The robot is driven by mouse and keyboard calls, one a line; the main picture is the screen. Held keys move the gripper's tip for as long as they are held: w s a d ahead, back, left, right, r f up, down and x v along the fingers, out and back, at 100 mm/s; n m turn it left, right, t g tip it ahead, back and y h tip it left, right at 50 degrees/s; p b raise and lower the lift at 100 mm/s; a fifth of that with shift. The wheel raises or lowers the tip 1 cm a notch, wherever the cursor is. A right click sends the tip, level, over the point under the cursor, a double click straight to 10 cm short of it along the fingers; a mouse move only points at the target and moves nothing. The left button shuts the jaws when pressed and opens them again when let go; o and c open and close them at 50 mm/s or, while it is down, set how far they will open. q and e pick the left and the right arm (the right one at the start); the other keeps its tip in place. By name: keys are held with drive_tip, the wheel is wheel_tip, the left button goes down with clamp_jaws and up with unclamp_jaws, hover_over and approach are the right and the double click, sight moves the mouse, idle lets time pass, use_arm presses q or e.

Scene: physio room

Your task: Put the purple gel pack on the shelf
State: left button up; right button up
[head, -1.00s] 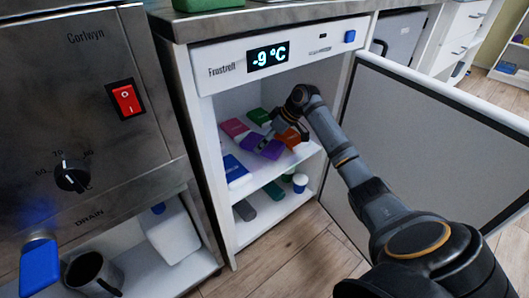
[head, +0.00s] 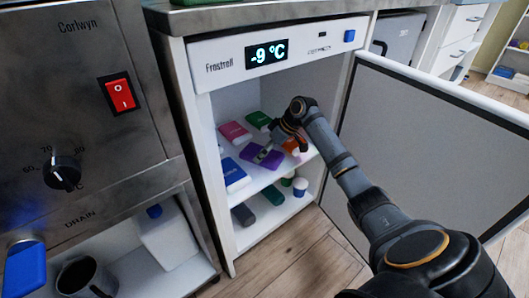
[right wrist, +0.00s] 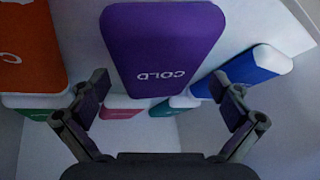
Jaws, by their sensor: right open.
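The purple gel pack (head: 250,152) lies on the upper shelf (head: 262,183) inside the open freezer, among other packs. My right gripper (head: 264,153) reaches in from the right and is at the pack, partly covering it. In the right wrist view the purple pack (right wrist: 160,45), with "COLD" upside down, is just ahead between the spread fingers of my right gripper (right wrist: 160,103). A gap shows between each finger and the pack's sides. My left gripper is not in view.
Pink (head: 234,133), green (head: 258,119), blue (head: 233,175) and orange (head: 291,146) packs lie around it. The freezer door (head: 430,140) hangs open at right, beside my arm.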

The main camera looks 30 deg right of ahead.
drive_tip(key=p+v, duration=0.6)
drive_tip(key=v, duration=0.6)
